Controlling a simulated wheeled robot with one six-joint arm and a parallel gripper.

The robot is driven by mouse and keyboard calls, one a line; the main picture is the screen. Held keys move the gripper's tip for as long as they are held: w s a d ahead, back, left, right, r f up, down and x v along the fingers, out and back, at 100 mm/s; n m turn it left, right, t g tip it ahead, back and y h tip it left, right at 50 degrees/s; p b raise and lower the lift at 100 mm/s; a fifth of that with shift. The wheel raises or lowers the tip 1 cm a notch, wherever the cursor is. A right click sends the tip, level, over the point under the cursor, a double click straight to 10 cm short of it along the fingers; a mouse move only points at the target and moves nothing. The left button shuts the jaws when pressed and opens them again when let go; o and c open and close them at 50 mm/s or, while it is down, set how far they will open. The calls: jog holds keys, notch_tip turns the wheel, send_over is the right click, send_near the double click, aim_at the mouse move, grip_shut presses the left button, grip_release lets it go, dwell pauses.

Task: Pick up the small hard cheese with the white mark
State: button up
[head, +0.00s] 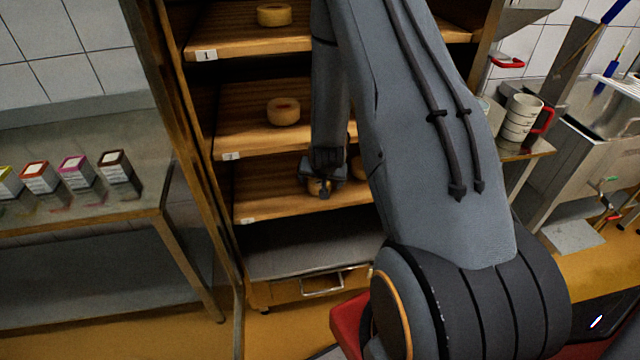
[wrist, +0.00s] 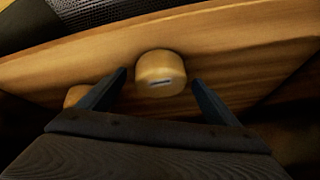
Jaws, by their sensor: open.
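A small round tan cheese with a pale, whitish mark on its side (wrist: 161,74) stands on a wooden shelf board (wrist: 230,45) in the wrist view. My gripper (wrist: 158,78) is open, with one dark finger on each side of this cheese and visible gaps between. In the head view my gripper (head: 326,186) is at the lowest wooden shelf (head: 265,203), and the cheese (head: 317,188) is partly hidden behind it. A second cheese (wrist: 75,96) is partly covered by my left finger. In the head view a cheese (head: 358,168) shows right of my gripper, partly hidden by my arm.
A cheese with a reddish mark (head: 283,112) sits on the middle shelf, and another cheese (head: 274,15) on the top shelf. The shelf boards above and the rack's left post (head: 190,130) bound the space.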

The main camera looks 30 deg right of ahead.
jog(key=c, duration=1.1)
jog(key=shift+r+b, duration=0.25)
jog(key=shift+b, duration=0.25)
